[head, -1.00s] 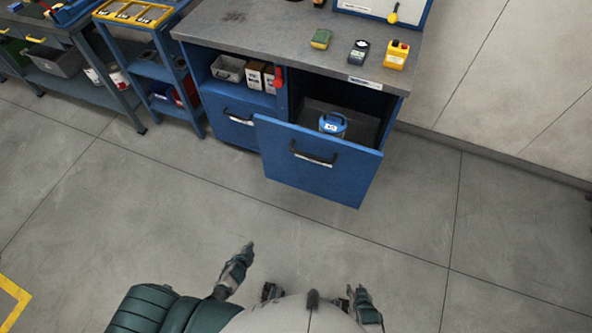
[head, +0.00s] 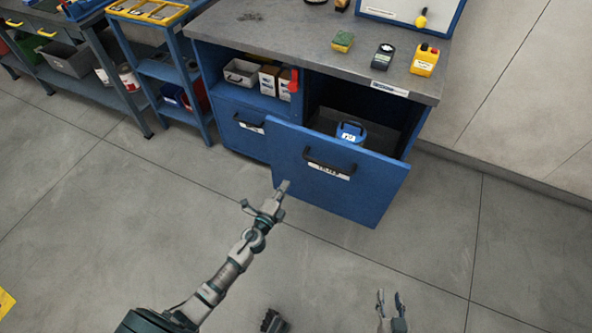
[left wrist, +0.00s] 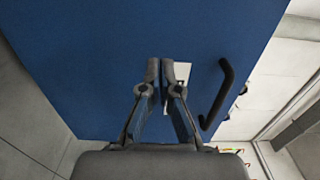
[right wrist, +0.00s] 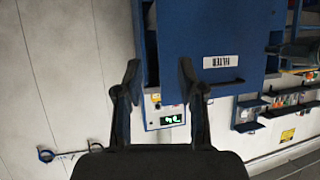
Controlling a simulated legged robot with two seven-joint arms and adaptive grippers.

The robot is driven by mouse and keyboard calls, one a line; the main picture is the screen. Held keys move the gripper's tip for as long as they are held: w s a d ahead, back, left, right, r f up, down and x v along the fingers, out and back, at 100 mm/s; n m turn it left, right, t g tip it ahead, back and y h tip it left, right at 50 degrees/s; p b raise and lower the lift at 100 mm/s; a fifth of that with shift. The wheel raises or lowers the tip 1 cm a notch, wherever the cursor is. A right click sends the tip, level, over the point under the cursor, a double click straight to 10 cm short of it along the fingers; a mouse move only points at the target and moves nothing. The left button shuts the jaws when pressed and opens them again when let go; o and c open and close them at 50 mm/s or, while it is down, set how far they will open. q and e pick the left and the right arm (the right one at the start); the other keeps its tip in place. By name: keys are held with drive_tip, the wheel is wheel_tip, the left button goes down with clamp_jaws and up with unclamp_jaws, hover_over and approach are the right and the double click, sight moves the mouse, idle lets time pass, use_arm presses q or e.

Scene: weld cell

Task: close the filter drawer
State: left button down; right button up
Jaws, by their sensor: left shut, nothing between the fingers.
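The blue filter drawer (head: 350,200) stands pulled out of the workbench in the head view, with a black handle (head: 329,163) and a white label on its front. A blue round canister (head: 351,132) sits inside it. My left gripper (head: 281,190) is shut and empty, at the left part of the drawer front. In the left wrist view the drawer front (left wrist: 90,60) fills most of the picture behind the fingers; I cannot tell whether they touch it. My right gripper (head: 390,296) is open and empty, low and away from the drawer, whose label shows in the right wrist view (right wrist: 220,61).
The grey bench top (head: 290,38) carries a green-yellow sponge (head: 342,42), a dark meter (head: 383,56) and a yellow box (head: 425,60). A second blue drawer (head: 240,132) is shut at left. A blue cart (head: 165,75) stands further left.

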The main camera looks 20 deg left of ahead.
sight(298, 164)
use_arm(q)
drive_tip(key=w, duration=0.6)
drive_tip(key=shift+w+d, duration=0.25)
drive_tip(key=shift+d, duration=0.15)
drive_tip(key=shift+w+b, duration=0.35)
drive_tip(key=shift+w, duration=0.45)
use_arm(e)
drive_tip(key=shift+w+r+t, duration=0.6)
drive_tip(key=shift+w, duration=0.05)
use_arm(q)
drive_tip(key=shift+a, duration=0.2)
use_arm(e)
drive_tip(key=shift+a, duration=0.15)
